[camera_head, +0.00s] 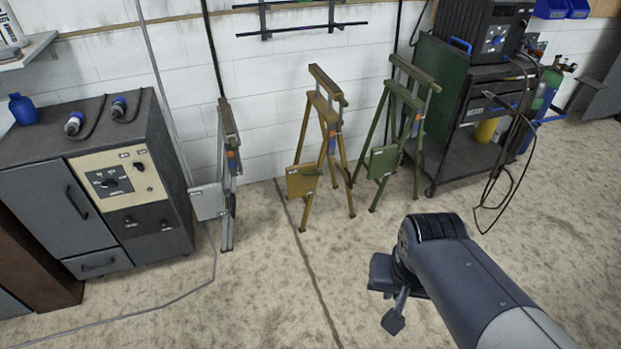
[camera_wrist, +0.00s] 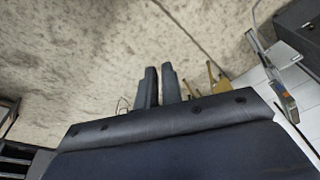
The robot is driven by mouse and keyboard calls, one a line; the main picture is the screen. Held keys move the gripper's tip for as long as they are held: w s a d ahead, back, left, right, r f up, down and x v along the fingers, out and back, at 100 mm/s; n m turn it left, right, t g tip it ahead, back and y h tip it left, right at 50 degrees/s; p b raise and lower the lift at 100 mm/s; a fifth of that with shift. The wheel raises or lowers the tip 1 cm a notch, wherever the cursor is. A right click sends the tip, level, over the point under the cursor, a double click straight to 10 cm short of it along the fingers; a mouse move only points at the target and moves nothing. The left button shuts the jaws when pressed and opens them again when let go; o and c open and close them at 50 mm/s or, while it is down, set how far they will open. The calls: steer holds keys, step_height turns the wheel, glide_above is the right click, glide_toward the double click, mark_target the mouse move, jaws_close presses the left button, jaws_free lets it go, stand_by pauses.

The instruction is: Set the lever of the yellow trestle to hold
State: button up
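The yellow trestle (camera_head: 320,107) stands upright near the white block wall, between a grey and a green trestle. It has a yellow plate (camera_head: 301,181) low on its left side and small blue and orange marks on its right upright. Its lever is too small to make out, so its setting cannot be told. Part of what looks like this trestle (camera_wrist: 215,80) shows in the wrist view, behind my gripper. My gripper (camera_head: 388,296) is in front of the trestles, to the right, well apart from them. Its two fingers (camera_wrist: 160,86) are apart with nothing between them.
The grey trestle (camera_head: 229,150) stands left and the green trestle (camera_head: 400,115) right of the yellow one. A grey cabinet (camera_head: 100,190) stands at left. A dark welding cart (camera_head: 470,140) with hanging cables is at right. The floor before the trestles is clear except for thin lines.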

steer(key=w+f+m+g+b, duration=0.1)
steer(key=w+f+m+b, duration=0.2)
steer(key=f+b, duration=0.6)
steer(key=w+d+f+m+g+y+b, duration=0.1)
steer(key=w+f+m+b, duration=0.3)
steer(key=f, duration=0.9)
steer(key=w+d+f+m+y+b, duration=0.1)
steer(key=w+f+m+b, duration=0.3)
steer(key=w+f+b, duration=0.4)
steer(key=shift+w+f+g+b, duration=0.2)
steer(key=shift+f+b, duration=0.85)
steer(key=shift+b, duration=0.7)
steer(key=shift+w+f+g+b, duration=0.2)
steer(key=shift+f+b, duration=0.85)
steer(key=shift+b, duration=0.65)
jaws_close()
steer(key=shift+w+d+f+m, duration=0.1)
steer(key=shift+w+f+m, duration=0.2)
steer(key=shift+f+m, duration=0.1)
